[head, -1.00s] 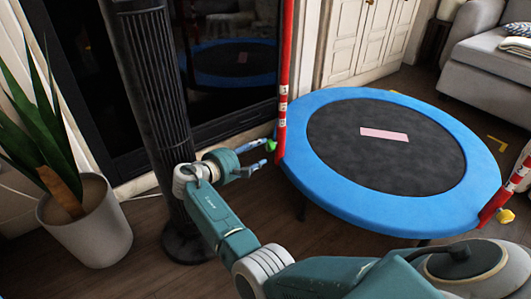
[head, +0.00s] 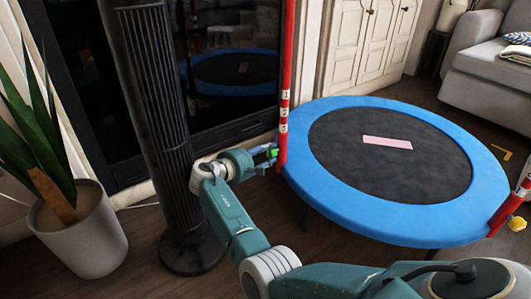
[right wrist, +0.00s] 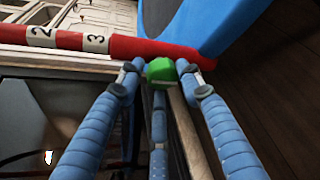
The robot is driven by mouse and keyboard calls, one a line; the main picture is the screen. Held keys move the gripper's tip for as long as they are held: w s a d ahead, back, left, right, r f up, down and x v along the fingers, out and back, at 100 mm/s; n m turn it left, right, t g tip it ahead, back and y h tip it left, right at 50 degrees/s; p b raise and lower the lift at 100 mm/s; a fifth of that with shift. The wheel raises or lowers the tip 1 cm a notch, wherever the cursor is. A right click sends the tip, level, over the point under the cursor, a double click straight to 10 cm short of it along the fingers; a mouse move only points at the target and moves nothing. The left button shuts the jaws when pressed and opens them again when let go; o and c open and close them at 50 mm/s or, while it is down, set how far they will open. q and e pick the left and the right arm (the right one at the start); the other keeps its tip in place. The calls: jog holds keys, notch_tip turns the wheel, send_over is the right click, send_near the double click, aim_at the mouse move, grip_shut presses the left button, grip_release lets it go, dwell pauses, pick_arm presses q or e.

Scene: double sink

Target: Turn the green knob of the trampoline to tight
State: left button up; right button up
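The trampoline (head: 322,188) has a blue rim and a dark mat and stands right of centre in the head view. The green knob (head: 273,152) is low on its red post (head: 285,85), on the side near the window. My right gripper (head: 268,154) reaches it from the left. In the right wrist view, the green knob (right wrist: 161,71) sits between the fingertips of my right gripper (right wrist: 160,74). The fingers are spread around it, with narrow gaps at its sides; firm contact does not show. My left gripper is out of view.
A black tower fan (head: 165,130) stands left of my right gripper. A potted plant (head: 85,235) is at far left. A yellow knob (head: 517,223) is on another striped post at the right. A grey sofa (head: 490,80) is at the back right.

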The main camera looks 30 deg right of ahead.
jog(key=shift+s+d, duration=0.1)
jog(key=shift+d, duration=0.1)
dwell(0.3)
jog(key=shift+s+m, duration=0.1)
jog(key=shift+m, duration=0.4)
jog(key=shift+c, duration=0.3)
jog(key=shift+s+d+f+m+t+h+b, duration=0.1)
jog(key=shift+m+t+h+b, duration=0.2)
jog(key=shift+m, duration=0.2)
jog(key=shift+s+d+f+m+t+h+b, duration=0.1)
jog(key=shift+m+t+h+b, duration=0.1)
jog(key=shift+m+t+b, duration=0.25)
jog(key=m+b, duration=0.2)
jog(key=m+h+b, duration=0.1)
jog(key=m+b, duration=0.1)
jog(key=b, duration=0.1)
jog(key=f+m+t+h+b, duration=0.1)
jog(key=m+b, duration=0.1)
jog(key=shift+m+b, duration=0.25)
jog(key=shift+b, duration=0.15)
jog(key=m+h+b, duration=0.1)
jog(key=m, duration=0.1)
jog(key=shift+m, duration=0.4)
jog(key=shift+w+f+m+g+h, duration=0.15)
jog(key=shift+m+h, duration=0.4)
jog(key=shift+m, duration=0.6)
jog(key=shift+m+g+h, duration=0.2)
jog(key=shift+m+h, duration=0.35)
jog(key=shift+m, duration=0.9)
jog(key=shift+a+f, duration=0.1)
